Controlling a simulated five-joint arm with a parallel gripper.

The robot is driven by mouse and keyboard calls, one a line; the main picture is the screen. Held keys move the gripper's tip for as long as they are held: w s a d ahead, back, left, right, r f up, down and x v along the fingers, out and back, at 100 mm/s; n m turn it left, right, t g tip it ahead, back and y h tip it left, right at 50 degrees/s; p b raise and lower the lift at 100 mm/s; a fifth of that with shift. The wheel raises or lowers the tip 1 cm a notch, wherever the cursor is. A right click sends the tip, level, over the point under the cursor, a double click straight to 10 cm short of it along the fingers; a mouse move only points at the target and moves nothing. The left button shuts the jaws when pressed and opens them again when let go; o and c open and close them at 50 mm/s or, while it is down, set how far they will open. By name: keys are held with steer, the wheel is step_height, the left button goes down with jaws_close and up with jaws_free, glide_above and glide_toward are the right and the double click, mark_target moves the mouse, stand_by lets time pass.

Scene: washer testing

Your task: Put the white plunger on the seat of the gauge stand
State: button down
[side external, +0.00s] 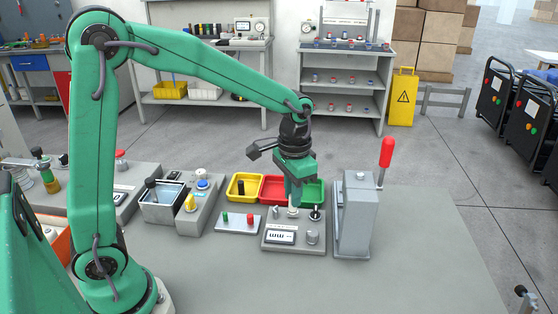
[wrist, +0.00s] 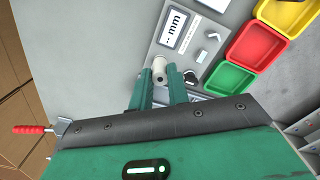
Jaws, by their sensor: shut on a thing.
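The white plunger (wrist: 174,74) is a small pale cylinder at the fingertips of my gripper (side external: 293,203). My gripper (wrist: 163,82) is shut on it and points down over the gauge stand (side external: 272,246). The plunger also shows below the fingers in the side view (side external: 292,212), close above or touching the stand's top. The fingers partly hide it, and I cannot tell whether it touches the seat. The stand has a display marked mm (side external: 281,238), a grey knob (side external: 312,238) and a dark lever (side external: 315,214).
A grey press (side external: 354,222) with a red-handled lever (side external: 386,152) stands close at right. Yellow (side external: 233,190), red (side external: 272,181) and green (side external: 320,195) trays lie behind. A small plate with red and green buttons (side external: 238,222) is at left. The front right table is clear.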

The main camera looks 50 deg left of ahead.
steer(key=w+a+f, duration=0.4)
steer(key=a+f, duration=0.2)
steer(key=a, duration=0.3)
steer(key=shift+w+a+f, duration=0.15)
steer(key=shift+a+f, duration=0.05)
steer(key=shift+a, duration=0.15)
steer(key=shift+f, duration=2)
steer(key=c, duration=1.3)
jaws_free()
steer(key=shift+f, duration=0.1)
steer(key=shift+c, duration=0.2)
